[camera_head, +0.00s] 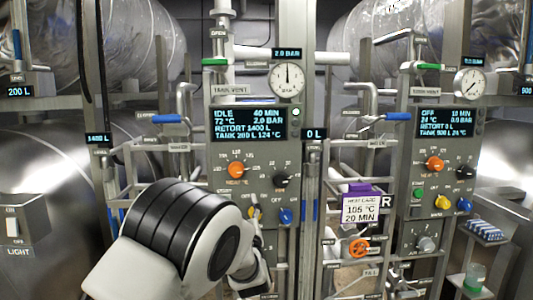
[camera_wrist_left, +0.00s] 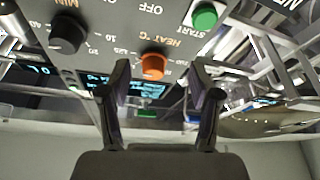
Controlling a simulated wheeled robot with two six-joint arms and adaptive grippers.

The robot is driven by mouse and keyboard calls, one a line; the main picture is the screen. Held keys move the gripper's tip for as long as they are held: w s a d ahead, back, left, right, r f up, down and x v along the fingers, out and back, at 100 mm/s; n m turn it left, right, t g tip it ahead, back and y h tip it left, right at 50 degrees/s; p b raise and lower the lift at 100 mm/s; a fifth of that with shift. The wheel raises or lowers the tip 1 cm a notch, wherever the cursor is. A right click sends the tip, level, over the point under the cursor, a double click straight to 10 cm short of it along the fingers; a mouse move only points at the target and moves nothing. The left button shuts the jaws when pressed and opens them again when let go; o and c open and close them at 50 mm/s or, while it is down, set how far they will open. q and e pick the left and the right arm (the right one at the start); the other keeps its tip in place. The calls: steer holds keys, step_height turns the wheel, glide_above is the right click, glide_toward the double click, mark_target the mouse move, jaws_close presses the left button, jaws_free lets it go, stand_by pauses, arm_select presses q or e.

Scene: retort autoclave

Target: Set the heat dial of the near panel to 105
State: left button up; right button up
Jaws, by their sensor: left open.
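The nearer control panel (camera_head: 222,152) stands mid-left in the head view, its screen (camera_head: 247,123) reading IDLE, 40 MIN, 72 °C. Its orange heat dial (camera_head: 236,169) is upper left of a black dial (camera_head: 281,181); its exact setting is too small to read. In the left wrist view, an orange dial (camera_wrist_left: 153,66) labelled HEAT °C shows between the fingertips of my left gripper (camera_wrist_left: 161,84), which is open and empty. I cannot tell whether the fingers touch it. In the head view, my arm hides most of that gripper. My right gripper is not in view.
A card (camera_head: 360,207) reads 105 °C, 20 MIN. A second panel (camera_head: 400,165) with its own orange dial (camera_head: 435,163) stands to the right. Pipes and valve handles fill the gap between the panels. The wrist view shows a green START button (camera_wrist_left: 204,17) close by.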

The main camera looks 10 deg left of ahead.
mark_target(236, 173)
arm_select(q)
step_height(236, 173, up, 6)
steer(key=p, duration=0.2)
steer(key=shift+t, duration=0.4)
steer(key=p+x, duration=0.1)
steer(key=x, duration=0.1)
steer(key=p+x, duration=0.1)
steer(key=x, duration=0.1)
steer(key=f+x, duration=0.1)
steer(key=x, duration=0.1)
steer(key=shift+w+a+p, duration=0.3)
steer(key=shift+p, duration=0.1)
steer(key=shift+w+r, duration=0.1)
steer(key=shift+w, duration=0.05)
steer(key=shift+s, duration=0.25)
steer(key=shift+a+r, duration=0.1)
steer(key=shift+c, duration=1.3)
steer(key=c, duration=0.9)
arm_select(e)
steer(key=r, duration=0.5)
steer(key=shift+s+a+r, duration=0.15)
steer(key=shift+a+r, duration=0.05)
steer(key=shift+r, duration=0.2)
